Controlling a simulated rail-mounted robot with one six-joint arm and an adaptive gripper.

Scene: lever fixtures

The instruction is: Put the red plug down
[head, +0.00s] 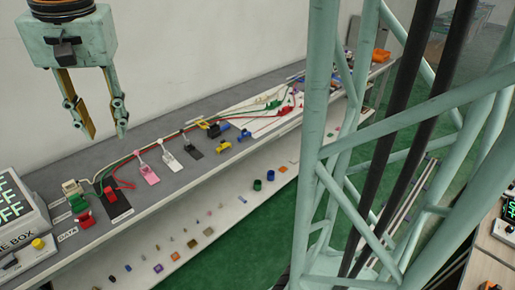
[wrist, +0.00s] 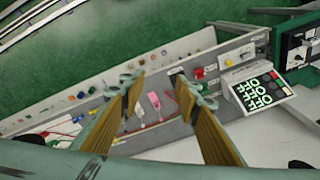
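A small red block with a red cable by it, which looks like the red plug (head: 110,192), is on a black plate (head: 119,208) near the left end of the grey shelf. A second red piece (head: 84,220) sits just left of it; I cannot tell its exact shape. A red piece also shows in the wrist view (wrist: 198,72), beyond the right finger. My gripper (head: 105,134) hangs above the shelf with its fingers apart. The gripper is clear of both red pieces.
A box with lit OFF displays (wrist: 262,93) stands at the shelf's end. A lower white ledge (head: 130,255) holds several small blocks. Green floor lies beyond.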

